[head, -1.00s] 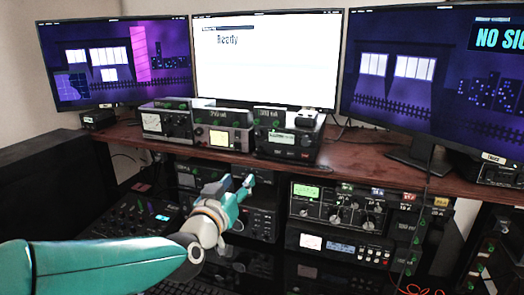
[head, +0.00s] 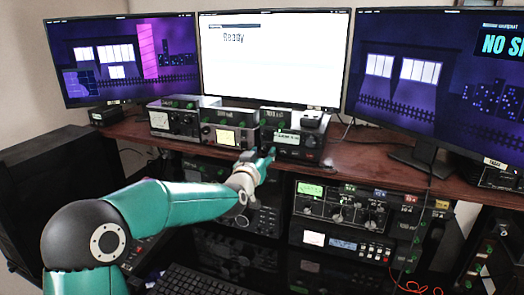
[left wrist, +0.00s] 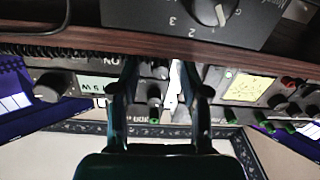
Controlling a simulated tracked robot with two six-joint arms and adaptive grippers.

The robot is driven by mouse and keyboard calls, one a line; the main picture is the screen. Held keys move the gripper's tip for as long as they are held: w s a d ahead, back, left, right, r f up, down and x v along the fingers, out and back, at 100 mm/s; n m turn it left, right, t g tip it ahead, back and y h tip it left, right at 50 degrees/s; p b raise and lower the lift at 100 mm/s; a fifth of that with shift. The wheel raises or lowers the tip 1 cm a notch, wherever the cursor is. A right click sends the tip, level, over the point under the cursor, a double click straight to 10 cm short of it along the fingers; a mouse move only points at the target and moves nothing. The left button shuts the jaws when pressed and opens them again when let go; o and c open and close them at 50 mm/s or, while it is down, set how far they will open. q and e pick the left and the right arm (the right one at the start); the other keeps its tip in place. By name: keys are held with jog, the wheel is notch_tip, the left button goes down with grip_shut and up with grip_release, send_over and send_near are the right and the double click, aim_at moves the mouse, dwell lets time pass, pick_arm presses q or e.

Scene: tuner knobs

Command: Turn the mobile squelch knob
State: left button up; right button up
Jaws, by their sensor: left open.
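A small black radio (head: 288,141) with a light display stands on the wooden shelf, right of the middle. It may be the mobile radio; its label is too small to read, and I cannot single out the squelch knob. My left gripper (head: 264,160) is at the shelf's front edge, by the radio's lower left. In the left wrist view, which looks upside down, my left gripper (left wrist: 159,75) is open with its fingers apart. Small dark knobs with green marks (left wrist: 154,92) show between and beyond the fingers, with nothing gripped. My right gripper is not in view.
The wooden shelf (head: 370,160) runs under the monitors. A meter unit with a yellow display (head: 228,137) stands left of the radio. Below the shelf are rack radios (head: 340,205) with several knobs. A large dial knob (left wrist: 212,10) is near the gripper in the wrist view.

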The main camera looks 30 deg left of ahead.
pick_arm(q)
jog(key=shift+w+a, duration=0.1)
jog(key=shift+w, duration=0.15)
grip_shut()
jog(key=shift+f+m+b, duration=0.15)
jog(key=shift+m+b, duration=0.3)
jog(key=shift+m, duration=0.45)
jog(key=m, duration=0.3)
jog(key=shift+b, duration=0.3)
grip_release()
jog(key=shift+s, duration=0.1)
